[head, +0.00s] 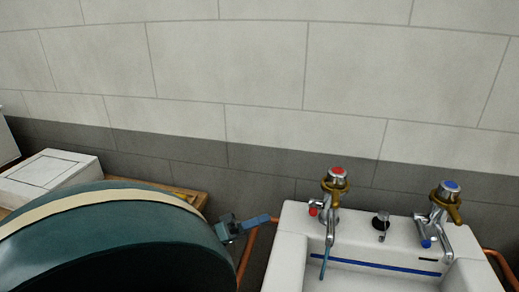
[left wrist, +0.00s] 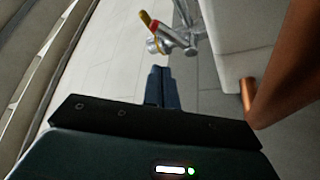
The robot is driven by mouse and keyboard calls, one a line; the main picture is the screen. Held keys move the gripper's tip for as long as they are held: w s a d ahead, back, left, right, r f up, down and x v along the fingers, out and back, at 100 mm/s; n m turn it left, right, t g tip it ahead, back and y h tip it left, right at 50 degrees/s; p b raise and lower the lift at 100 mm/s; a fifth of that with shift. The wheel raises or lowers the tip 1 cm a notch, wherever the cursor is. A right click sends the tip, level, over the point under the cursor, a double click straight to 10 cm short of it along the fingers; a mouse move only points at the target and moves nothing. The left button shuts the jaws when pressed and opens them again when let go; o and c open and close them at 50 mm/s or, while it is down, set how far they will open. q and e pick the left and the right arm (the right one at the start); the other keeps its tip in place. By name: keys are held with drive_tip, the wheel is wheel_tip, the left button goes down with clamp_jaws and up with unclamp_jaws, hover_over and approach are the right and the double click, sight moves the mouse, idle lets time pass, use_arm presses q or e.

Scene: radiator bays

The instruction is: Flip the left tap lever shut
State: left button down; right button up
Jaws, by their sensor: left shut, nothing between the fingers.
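The left tap (head: 329,218) is chrome with a red cap and stands at the back left of the white basin (head: 288,240). Its brass lever (head: 343,187) sits just below the cap. A thin blue streak (head: 324,263) hangs below its spout. A tap with a red and yellow part (left wrist: 165,38) shows ahead of the fingers in the left wrist view, seemingly this one. My left gripper (head: 268,219) is shut and empty, left of the basin and apart from the tap. Its shut fingers also show in the wrist view (left wrist: 162,80). My right gripper is out of view.
The right tap (head: 438,218) has a blue cap and brass lever. A small black-topped fitting (head: 381,222) stands between the taps. Copper pipes (head: 244,262) run beside the basin. A white box (head: 50,176) lies at the left. The tiled wall (head: 230,70) closes the back.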

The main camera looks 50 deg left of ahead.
use_arm(q)
drive_tip(key=w+n+g+h+b, duration=0.1)
drive_tip(key=n+g+b, duration=0.1)
drive_tip(key=n, duration=0.6)
drive_tip(key=a+n+g+h+b, duration=0.1)
drive_tip(key=n+g+b, duration=0.1)
drive_tip(key=n, duration=0.7)
drive_tip(key=w+a+n+g+h+b, duration=0.1)
drive_tip(key=n+g+h+b, duration=0.1)
drive_tip(key=n, duration=0.7)
drive_tip(key=shift+w+g+b, duration=0.35)
drive_tip(key=shift+g+b, duration=0.2)
drive_tip(key=shift+g, duration=0.35)
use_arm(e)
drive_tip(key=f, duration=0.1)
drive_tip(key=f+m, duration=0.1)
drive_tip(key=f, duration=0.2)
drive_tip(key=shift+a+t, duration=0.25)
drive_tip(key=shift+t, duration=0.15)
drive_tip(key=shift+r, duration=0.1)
